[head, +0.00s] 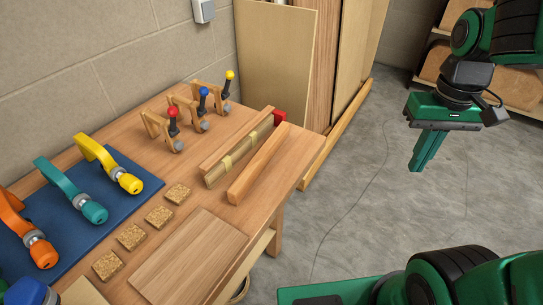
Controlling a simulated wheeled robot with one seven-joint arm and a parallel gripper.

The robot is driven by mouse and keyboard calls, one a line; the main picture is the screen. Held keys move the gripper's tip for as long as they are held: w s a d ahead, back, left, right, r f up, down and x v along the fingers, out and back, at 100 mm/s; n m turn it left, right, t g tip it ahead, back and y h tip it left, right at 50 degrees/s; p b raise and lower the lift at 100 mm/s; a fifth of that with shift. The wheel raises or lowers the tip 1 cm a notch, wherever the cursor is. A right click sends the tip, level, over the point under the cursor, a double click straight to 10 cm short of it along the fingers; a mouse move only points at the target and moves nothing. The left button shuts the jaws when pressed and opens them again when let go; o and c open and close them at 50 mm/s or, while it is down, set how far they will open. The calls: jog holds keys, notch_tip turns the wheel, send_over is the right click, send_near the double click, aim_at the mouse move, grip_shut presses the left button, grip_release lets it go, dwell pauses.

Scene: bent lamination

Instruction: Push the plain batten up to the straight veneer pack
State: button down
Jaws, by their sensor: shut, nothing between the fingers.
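The plain batten (259,163) is a bare light-brown wooden bar lying on the bench near its right edge. The straight veneer pack (222,170) is a bundle of thin strips with pale bands around it, lying just left of the batten and roughly parallel. A narrow gap seems to separate them. Another wooden strip (226,140) lies along the pack's far left side. My gripper (418,169) is shut and empty, pointing down over the floor, well to the right of the bench and apart from the batten.
A red block (279,118) sits at the pack's far end. Toggle clamps (203,108) with red, blue and yellow knobs stand behind. Cork squares (178,193) and a flat board (189,260) lie nearer. Colored clamps (85,205) rest on a blue mat (135,217). The floor (350,200) right of the bench is clear.

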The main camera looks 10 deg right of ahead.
jog(key=w+a+r+n, duration=0.1)
jog(key=w+a+n, duration=0.25)
jog(key=a, duration=0.45)
jog(key=w+a+n, duration=0.3)
jog(key=w+a, duration=0.2)
jog(key=a, duration=0.2)
jog(key=n, duration=0.4)
send_over(269, 171)
jog(key=s+d, duration=0.3)
notch_tip(269, 171, down, 10)
jog(key=shift+a+r, duration=0.1)
jog(key=shift+r, duration=0.1)
jog(key=shift+w+a+f, duration=0.1)
jog(key=shift+w+a, duration=0.95)
jog(key=shift+w, duration=0.05)
jog(key=shift+w+a, duration=0.35)
jog(key=w+a, duration=0.3)
jog(key=shift+w+a, duration=0.25)
jog(key=shift+w, duration=0.05)
jog(key=shift+w+a, duration=0.2)
